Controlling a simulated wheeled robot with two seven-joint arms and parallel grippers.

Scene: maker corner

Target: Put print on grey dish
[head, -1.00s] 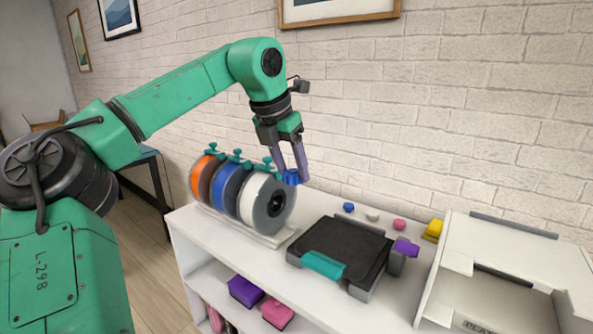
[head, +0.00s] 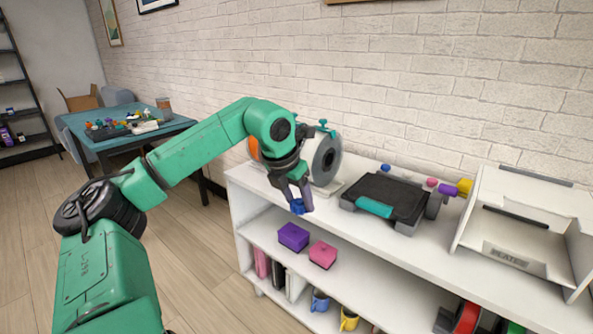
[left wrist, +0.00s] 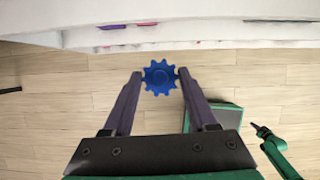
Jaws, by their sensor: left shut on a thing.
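My left gripper (head: 300,198) is shut on a blue gear-shaped print (head: 297,206), held in the air in front of the white shelf's front edge. In the left wrist view the print (left wrist: 160,77) shows its toothed outline between the two fingertips, with bare floor below it. No grey dish can be made out for certain; the teal table (head: 128,135) at the back left carries several small colourful things, too small to tell apart.
The white shelf unit (head: 330,205) holds filament spools (head: 326,158), a black-bedded printer (head: 385,194) and a white plate rack (head: 520,235). Purple (head: 293,237) and pink (head: 322,254) boxes sit on its lower shelf. The wooden floor (head: 190,270) left of the shelf is clear.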

